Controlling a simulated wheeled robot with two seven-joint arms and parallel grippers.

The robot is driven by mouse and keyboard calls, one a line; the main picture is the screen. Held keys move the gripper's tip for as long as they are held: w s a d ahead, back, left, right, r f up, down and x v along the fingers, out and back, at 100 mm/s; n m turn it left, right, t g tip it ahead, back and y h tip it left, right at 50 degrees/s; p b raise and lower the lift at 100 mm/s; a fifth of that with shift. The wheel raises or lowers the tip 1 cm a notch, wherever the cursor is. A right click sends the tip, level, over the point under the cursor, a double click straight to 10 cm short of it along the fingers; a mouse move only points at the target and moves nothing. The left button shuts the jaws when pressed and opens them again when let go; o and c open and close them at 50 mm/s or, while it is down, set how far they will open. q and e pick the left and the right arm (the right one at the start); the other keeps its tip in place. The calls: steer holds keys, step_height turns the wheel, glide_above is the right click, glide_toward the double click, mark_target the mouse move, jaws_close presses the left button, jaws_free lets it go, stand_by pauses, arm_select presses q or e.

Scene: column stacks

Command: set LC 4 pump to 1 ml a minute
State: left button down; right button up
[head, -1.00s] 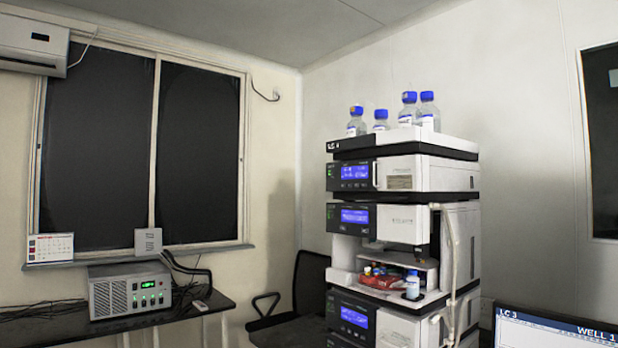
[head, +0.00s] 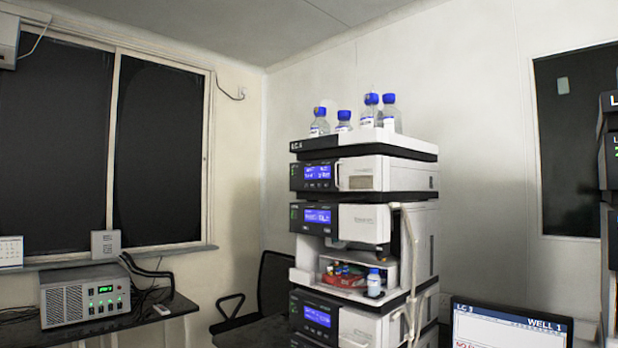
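The LC 4 stack (head: 365,210) stands right of the middle in the head view, with the label "LC 4" on its top tray's front edge. Its top module has a lit blue display (head: 318,172) with text too small to read. A second module below has another blue display (head: 318,216), and a third display (head: 317,316) is near the bottom. Which module is the pump cannot be told from labels here. Several blue-capped bottles (head: 372,112) stand on top. An open bay holds a red tray (head: 343,279) and a small bottle (head: 374,283). Neither gripper is in view.
A monitor (head: 512,324) labelled "LC 3" and "WELL 1" stands at the lower right. Part of another stack (head: 610,160) shows at the right edge. A dark chair (head: 275,285) stands left of LC 4. A grey box (head: 85,297) sits on a table at left.

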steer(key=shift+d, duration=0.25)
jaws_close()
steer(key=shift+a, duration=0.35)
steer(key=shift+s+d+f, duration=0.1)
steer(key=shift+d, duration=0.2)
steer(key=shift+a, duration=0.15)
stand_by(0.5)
